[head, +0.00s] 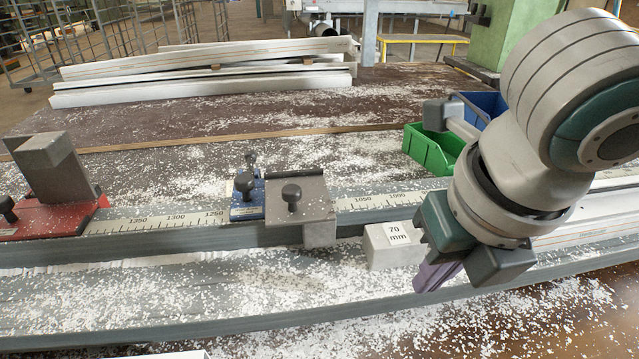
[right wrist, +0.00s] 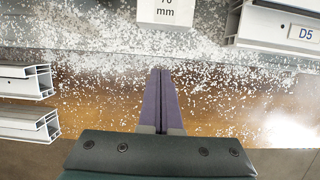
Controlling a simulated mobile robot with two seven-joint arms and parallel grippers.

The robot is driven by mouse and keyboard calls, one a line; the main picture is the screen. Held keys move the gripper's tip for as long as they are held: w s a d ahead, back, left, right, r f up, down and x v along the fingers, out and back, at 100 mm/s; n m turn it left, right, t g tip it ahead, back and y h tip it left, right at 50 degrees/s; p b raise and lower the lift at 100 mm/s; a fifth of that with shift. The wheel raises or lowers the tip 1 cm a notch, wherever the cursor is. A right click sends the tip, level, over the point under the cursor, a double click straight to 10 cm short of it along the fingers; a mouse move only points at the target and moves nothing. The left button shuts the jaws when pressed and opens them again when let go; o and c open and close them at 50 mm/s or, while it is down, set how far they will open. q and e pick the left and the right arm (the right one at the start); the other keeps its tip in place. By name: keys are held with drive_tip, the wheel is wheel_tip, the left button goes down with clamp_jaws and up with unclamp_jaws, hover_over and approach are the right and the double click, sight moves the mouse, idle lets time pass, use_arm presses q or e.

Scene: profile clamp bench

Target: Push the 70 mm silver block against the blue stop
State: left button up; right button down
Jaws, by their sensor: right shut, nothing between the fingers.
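The silver block (head: 393,245), marked "70 mm", sits on the grey rail at the centre right. Its label end also shows at the top of the right wrist view (right wrist: 167,11). The blue stop (head: 248,208) stands on the rail to the left, with a grey metal head (head: 297,195) and black knob at its right side. A gap of bare rail separates the block from this head. My right gripper (head: 436,277) is shut and empty, at the block's front right. In the right wrist view its purple fingers (right wrist: 160,72) are together, apart from the block. My left gripper is out of view.
A red stop (head: 50,222) stands at the rail's left end. Behind the rail are a green bin (head: 432,150) and a blue bin (head: 484,106). White profiles (head: 200,75) lie at the back; a profile marked D5 (right wrist: 275,28) lies right of the block. White chips cover the bench.

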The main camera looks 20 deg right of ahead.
sight(402, 245)
drive_tip(key=x, duration=0.3)
drive_tip(key=shift+w+f+b, duration=0.15)
drive_tip(key=shift+f+b, duration=0.15)
drive_tip(key=shift+b, duration=0.05)
drive_tip(key=w, duration=0.2)
drive_tip(key=shift+w+d+r, duration=0.25)
drive_tip(key=shift+w+d, duration=0.05)
drive_tip(key=shift+d, duration=0.05)
drive_tip(key=shift+w+d, duration=0.15)
drive_tip(key=shift+w, duration=0.3)
drive_tip(key=shift+w+d+r+p, duration=0.15)
drive_tip(key=shift+w+p, duration=0.25)
drive_tip(key=shift+w, duration=0.6)
drive_tip(key=shift+d, duration=0.1)
